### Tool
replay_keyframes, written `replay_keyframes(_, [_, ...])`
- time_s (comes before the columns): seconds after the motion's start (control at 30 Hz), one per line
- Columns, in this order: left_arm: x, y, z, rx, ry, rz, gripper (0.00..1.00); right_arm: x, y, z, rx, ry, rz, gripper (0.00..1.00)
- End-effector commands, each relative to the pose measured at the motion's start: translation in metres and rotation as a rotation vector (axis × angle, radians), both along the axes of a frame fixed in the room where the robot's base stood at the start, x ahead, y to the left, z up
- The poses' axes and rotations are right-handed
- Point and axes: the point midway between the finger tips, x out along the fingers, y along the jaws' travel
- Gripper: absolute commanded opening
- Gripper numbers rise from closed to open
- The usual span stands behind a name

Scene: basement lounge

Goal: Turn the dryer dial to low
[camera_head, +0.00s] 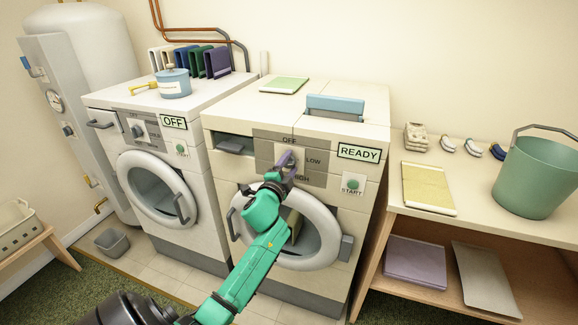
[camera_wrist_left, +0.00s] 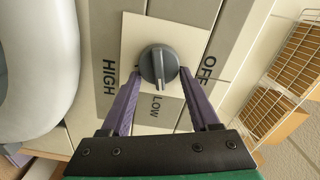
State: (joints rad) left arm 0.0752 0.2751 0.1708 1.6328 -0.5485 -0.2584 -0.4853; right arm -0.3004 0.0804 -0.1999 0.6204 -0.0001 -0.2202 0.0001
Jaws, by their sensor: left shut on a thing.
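The dryer (camera_head: 375,180) is the right-hand white machine, with a READY display (camera_head: 359,153) and a START button (camera_head: 352,185). Its dark grey round dial (camera_wrist_left: 158,65) sits on a pale plate between the words HIGH, LOW and OFF. In the left wrist view the dial's raised ridge lies in line with LOW. My left gripper (camera_wrist_left: 160,71) has its purple fingers shut on the dial, one on each side. In the head view the left gripper (camera_head: 287,160) is at the dryer's panel and hides most of the dial. My right gripper is not in view.
A washer (camera_head: 109,102) with an OFF display stands to the left. A shelf table (camera_head: 480,225) with a green bucket (camera_head: 538,178) stands on the right.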

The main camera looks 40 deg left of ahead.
Motion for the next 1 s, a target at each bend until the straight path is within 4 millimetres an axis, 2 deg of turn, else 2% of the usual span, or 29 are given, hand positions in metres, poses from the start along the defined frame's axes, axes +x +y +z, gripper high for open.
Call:
replay_keyframes(0.3, [-0.0001, 0.0002, -0.0016, 0.101, 0.035, 0.001, 0.07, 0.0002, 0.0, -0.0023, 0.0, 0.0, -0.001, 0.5])
replay_keyframes(0.77, [-0.0001, 0.0003, -0.0014, 0.112, 0.039, 0.001, 0.07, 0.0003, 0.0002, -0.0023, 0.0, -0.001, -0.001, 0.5])
replay_keyframes(0.8, [-0.0001, 0.0003, -0.0014, 0.112, 0.039, 0.001, 0.7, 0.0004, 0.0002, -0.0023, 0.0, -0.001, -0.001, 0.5])
replay_keyframes(0.87, [-0.0001, 0.0003, -0.0014, 0.112, 0.039, 0.001, 0.91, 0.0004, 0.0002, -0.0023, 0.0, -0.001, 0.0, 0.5])
replay_keyframes(1.0, [0.0, 0.0001, -0.0013, 0.111, 0.039, 0.001, 0.91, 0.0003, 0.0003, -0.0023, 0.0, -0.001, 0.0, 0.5])
